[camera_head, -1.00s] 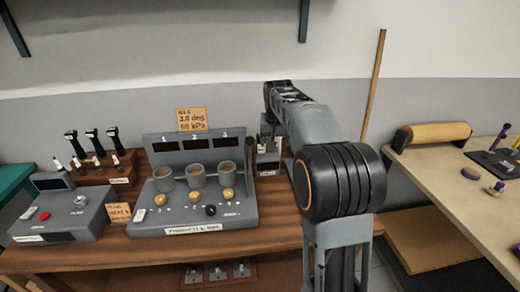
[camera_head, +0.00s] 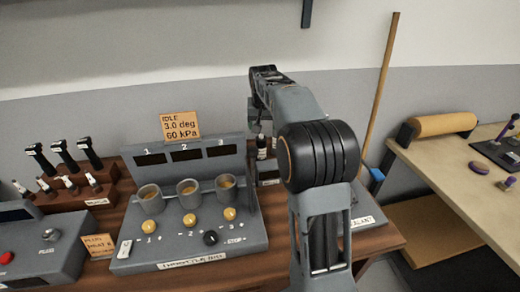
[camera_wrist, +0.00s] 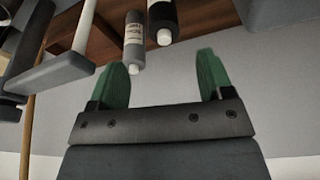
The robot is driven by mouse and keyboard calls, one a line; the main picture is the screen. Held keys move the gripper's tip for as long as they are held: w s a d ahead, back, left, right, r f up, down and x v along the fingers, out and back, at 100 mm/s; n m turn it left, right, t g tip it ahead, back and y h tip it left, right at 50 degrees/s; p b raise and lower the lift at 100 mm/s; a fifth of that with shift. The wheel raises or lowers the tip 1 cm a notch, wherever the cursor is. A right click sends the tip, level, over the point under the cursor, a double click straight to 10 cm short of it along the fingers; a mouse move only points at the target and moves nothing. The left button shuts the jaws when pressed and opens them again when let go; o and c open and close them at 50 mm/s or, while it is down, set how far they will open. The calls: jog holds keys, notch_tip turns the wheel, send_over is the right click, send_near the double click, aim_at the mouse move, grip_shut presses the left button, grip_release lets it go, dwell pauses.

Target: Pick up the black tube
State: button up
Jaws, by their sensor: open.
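The black tube (camera_wrist: 162,14) shows at the top of the wrist view, with a white cap at its near end; its far end is cut off by the frame. A grey tube (camera_wrist: 134,40) with printed text and a white cap stands just left of it. My gripper (camera_wrist: 164,76) has two green fingers spread wide and nothing between them. Both tubes lie beyond the fingertips, apart from them. In the head view, small dark bottle shapes (camera_head: 261,147) show beside my arm; I cannot tell which is the black tube. My fingers cannot be made out there.
The throttle rig (camera_head: 190,262) with three cups stands left of my arm on the wooden bench (camera_head: 385,236). A sealant label (camera_head: 362,222) is right of my arm. A wooden pole (camera_head: 380,90) leans against the wall. A pale table (camera_head: 440,165) stands at right.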

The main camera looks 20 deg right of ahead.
aim_at(261, 138)
jog(key=p+x, duration=0.1)
jog(key=x, duration=0.9)
jog(key=shift+w+a+f, duration=0.15)
jog(key=shift+w+f, duration=0.05)
jog(key=shift+w, duration=0.05)
jog(key=shift+c, duration=0.4)
jog(key=shift+r, duration=0.1)
jog(key=c, duration=1.1)
